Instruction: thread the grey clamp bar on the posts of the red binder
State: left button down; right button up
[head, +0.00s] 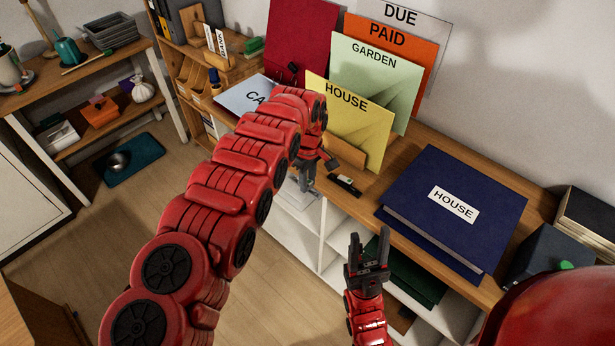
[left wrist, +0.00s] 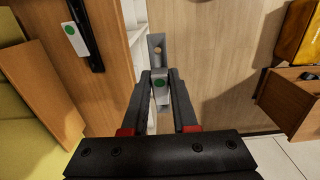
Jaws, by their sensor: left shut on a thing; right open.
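The grey clamp bar (left wrist: 161,96) sits between my left fingertips in the left wrist view, with a green dot near the grip and a small hole further out. My left gripper (head: 307,180) is shut on it in front of the shelf edge. A dark red upright cover (head: 302,38), apparently the red binder, stands open against the wall; its posts are hidden, partly behind my left arm. My right gripper (head: 370,245) is open and empty in front of the shelf, near the blue binder.
A blue HOUSE binder (head: 456,205) lies on the worktop (head: 415,150). Yellow (head: 350,115), green (head: 372,80) and orange (head: 402,38) labelled cards stand behind. A small black piece with a white part (head: 345,184) lies near the front edge. Floor in front is clear.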

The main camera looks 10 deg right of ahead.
pick_arm(q)
jog(key=shift+w+a+f, duration=0.2)
jog(key=shift+f, duration=0.35)
jog(key=shift+w+a+f, duration=0.15)
jog(key=shift+w+f, duration=0.05)
jog(key=shift+f, duration=0.3)
jog(key=shift+a+f, duration=0.15)
jog(key=shift+a, duration=0.15)
jog(key=shift+a+f, duration=0.2)
jog(key=shift+f, duration=0.05)
jog(key=shift+w+a+f, duration=0.2)
jog(key=shift+f, duration=0.1)
jog(key=shift+a+f, duration=0.5)
